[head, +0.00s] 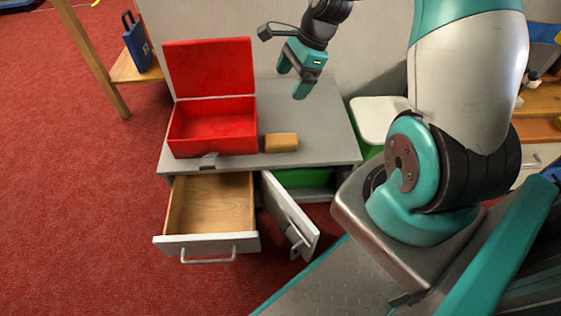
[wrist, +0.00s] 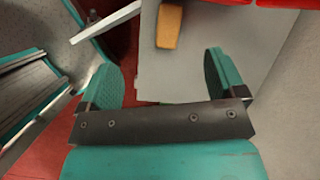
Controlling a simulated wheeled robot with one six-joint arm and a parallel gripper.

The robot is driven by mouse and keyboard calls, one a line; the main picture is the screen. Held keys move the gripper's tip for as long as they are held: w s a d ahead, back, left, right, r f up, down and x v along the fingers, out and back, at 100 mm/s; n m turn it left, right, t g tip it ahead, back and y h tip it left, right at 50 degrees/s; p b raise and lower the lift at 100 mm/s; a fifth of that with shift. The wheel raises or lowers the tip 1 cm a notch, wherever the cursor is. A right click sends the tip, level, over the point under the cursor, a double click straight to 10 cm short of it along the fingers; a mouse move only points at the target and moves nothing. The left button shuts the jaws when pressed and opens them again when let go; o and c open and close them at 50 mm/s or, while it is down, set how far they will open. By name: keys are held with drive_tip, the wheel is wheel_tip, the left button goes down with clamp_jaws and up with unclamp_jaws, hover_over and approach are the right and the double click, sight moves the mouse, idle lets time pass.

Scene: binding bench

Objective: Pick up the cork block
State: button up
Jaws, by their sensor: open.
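The cork block (head: 282,142) is a small tan brick lying on the grey cabinet top, just right of the red box. In the wrist view the cork block (wrist: 169,27) shows near the top, beyond my fingertips. My gripper (head: 291,82) is open and empty, raised above the back right part of the cabinet top. In the wrist view its two teal fingers stand wide apart (wrist: 170,78), with nothing between them.
An open red box (head: 213,132) with its lid up stands left of the block. Below, a wooden drawer (head: 208,205) is pulled out and a cabinet door (head: 290,215) stands open. A green bin with a white lid (head: 378,120) is at the right. The cabinet top (head: 320,125) is clear right of the block.

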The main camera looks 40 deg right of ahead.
drive_tip(key=d+f+m+b, duration=0.3)
drive_tip(key=d+f+m, duration=0.1)
drive_tip(key=f, duration=0.4)
drive_tip(key=b, duration=0.6)
hover_over(279, 139)
drive_tip(key=s+d, duration=0.1)
drive_tip(key=d, duration=0.1)
wheel_tip(279, 139, down, 10)
drive_tip(key=shift+s+a+r, duration=0.1)
drive_tip(key=shift+s, duration=0.05)
drive_tip(key=b+x, duration=0.4)
drive_tip(key=x, duration=0.2)
drive_tip(key=shift+b, duration=0.3)
drive_tip(key=shift+w, duration=0.25)
drive_tip(key=shift+f+p, duration=0.2)
drive_tip(key=shift+p, duration=0.25)
drive_tip(key=shift+c, duration=0.4)
drive_tip(key=c, duration=0.9)
